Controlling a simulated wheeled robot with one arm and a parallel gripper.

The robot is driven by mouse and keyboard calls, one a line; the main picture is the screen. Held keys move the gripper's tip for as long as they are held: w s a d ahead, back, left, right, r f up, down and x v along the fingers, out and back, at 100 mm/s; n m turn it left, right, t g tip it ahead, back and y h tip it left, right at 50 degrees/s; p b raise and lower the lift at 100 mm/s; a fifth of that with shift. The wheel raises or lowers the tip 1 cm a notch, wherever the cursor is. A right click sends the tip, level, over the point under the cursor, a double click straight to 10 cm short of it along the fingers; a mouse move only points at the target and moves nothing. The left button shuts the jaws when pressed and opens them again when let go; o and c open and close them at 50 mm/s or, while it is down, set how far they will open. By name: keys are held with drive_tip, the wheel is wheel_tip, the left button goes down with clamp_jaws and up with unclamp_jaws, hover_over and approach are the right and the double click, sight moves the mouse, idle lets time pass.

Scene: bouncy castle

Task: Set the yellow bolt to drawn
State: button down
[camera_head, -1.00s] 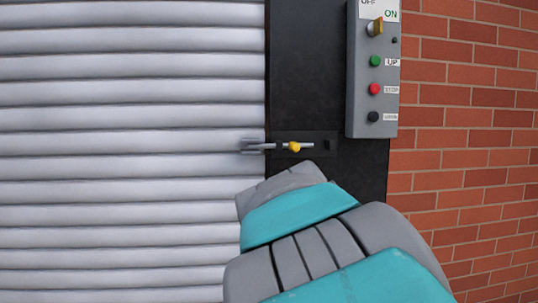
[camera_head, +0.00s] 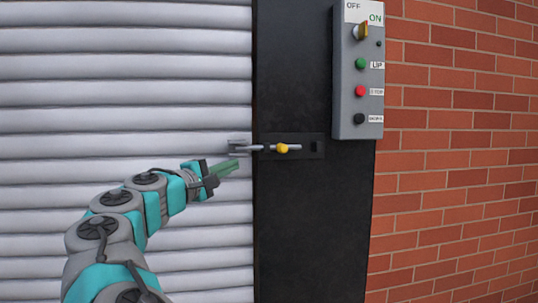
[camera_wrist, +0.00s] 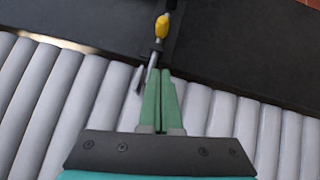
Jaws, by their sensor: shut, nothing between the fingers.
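The yellow bolt knob (camera_head: 282,148) sits on a grey rod mounted on a dark plate, on the black door post. The rod reaches left across the post's edge into a grey bracket (camera_head: 238,146) on the shutter. In the wrist view the yellow knob (camera_wrist: 162,26) is at the top, beyond the fingertips. My gripper (camera_head: 237,164) is in front of the shutter, just below the bracket and left of the knob. Its green fingers (camera_wrist: 161,75) are together, with nothing held. The fingertips overlap the rod's end in the wrist view; I cannot tell whether they touch it.
A grey control box (camera_head: 358,75) with a yellow switch, green, red and black buttons is fixed above right of the bolt. A ribbed white shutter (camera_head: 120,90) fills the left, a brick wall (camera_head: 455,170) the right. The post below the bolt is clear.

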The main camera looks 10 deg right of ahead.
drive_tip(key=shift+d, duration=0.1)
approach(277, 149)
drive_tip(key=w+f+x, duration=0.1)
drive_tip(key=x, duration=0.4)
drive_tip(key=shift+s+d+r, duration=0.3)
drive_tip(key=shift+r, duration=0.3)
drive_tip(key=d, duration=0.8)
idle(0.3)
